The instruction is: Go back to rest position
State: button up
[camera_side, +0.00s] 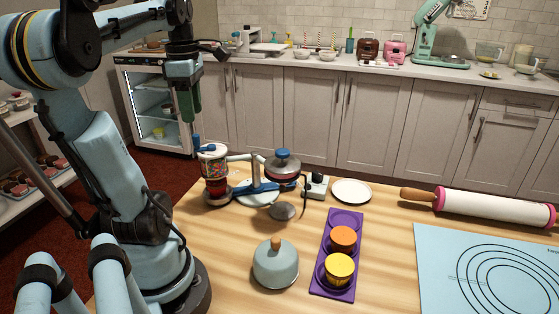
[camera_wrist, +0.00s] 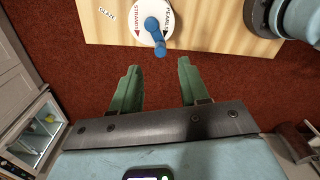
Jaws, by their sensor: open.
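My gripper (camera_wrist: 157,84) shows in the wrist view with its two green fingers apart and nothing between them. In the side view my gripper (camera_side: 188,118) hangs fingers-down at the upper left, raised above and behind the dispenser stand. The blue lever (camera_wrist: 153,28) on a white labelled dial (camera_wrist: 132,12) lies ahead of the fingertips in the wrist view, apart from them. In the side view the sprinkle-filled dispenser (camera_side: 216,178) stands at the table's far left, below and right of the gripper. Red floor shows beneath the fingers.
The stand also carries a dark-red pot (camera_side: 283,167). A domed cover (camera_side: 275,268), a purple tray (camera_side: 347,220) with an orange and a yellow cup, a white plate (camera_side: 352,191), a rolling pin (camera_side: 490,208) and a blue mat (camera_side: 440,285) occupy the table. A glass-front cabinet (camera_side: 137,105) stands behind.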

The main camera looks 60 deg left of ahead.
jog(key=shift+r, duration=0.15)
jog(key=w+d+f+m+t, duration=0.2)
jog(key=w+d+f+m, duration=0.1)
jog(key=d+m, duration=0.5)
jog(key=w+d+f+m+t, duration=0.2)
jog(key=w+d+m, duration=0.4)
jog(key=d+m, duration=0.3)
jog(key=w+d+f+m+t, duration=0.3)
jog(key=w+d+f+m, duration=0.2)
jog(key=m, duration=0.8)
jog(key=d, duration=0.3)
jog(key=shift+w+d, duration=0.2)
jog(key=shift+d, duration=0.15)
